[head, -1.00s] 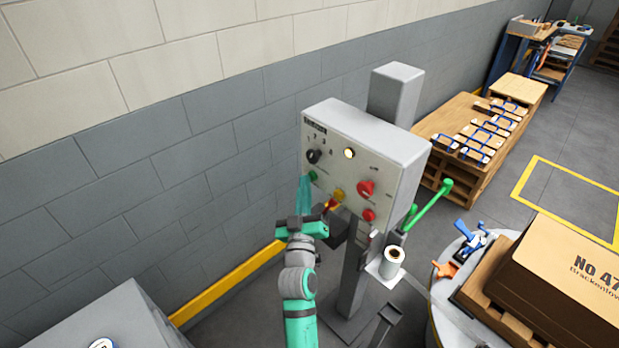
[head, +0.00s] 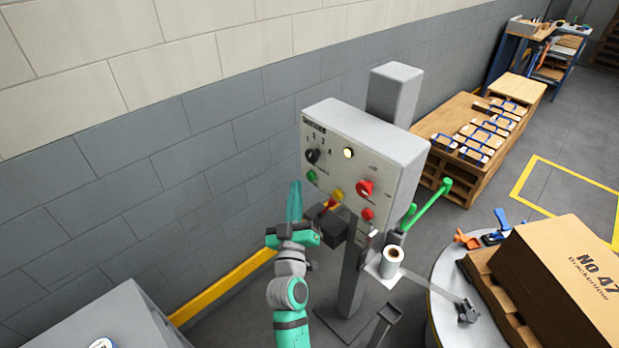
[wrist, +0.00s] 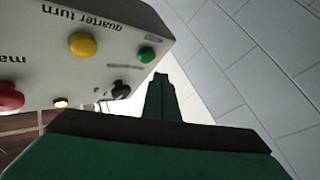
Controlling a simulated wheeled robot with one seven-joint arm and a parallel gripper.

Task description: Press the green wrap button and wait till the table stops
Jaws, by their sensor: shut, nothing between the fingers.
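The green button (head: 311,176) sits at the lower left of the grey control box's face (head: 335,165). It also shows in the wrist view (wrist: 146,55), uncovered. My gripper (head: 294,190) is shut and empty, its fingers pointing up just left of the box. In the wrist view the fingertips (wrist: 160,80) are near the green button, apart from it as far as I can tell. The round table (head: 445,308) at the right bears a wooden pallet (head: 480,272) and a large carton (head: 560,265) marked No 47. A lamp (head: 348,153) on the box glows.
A film roll (head: 392,262) stands by the post. A grey cabinet (head: 110,318) is at lower left.

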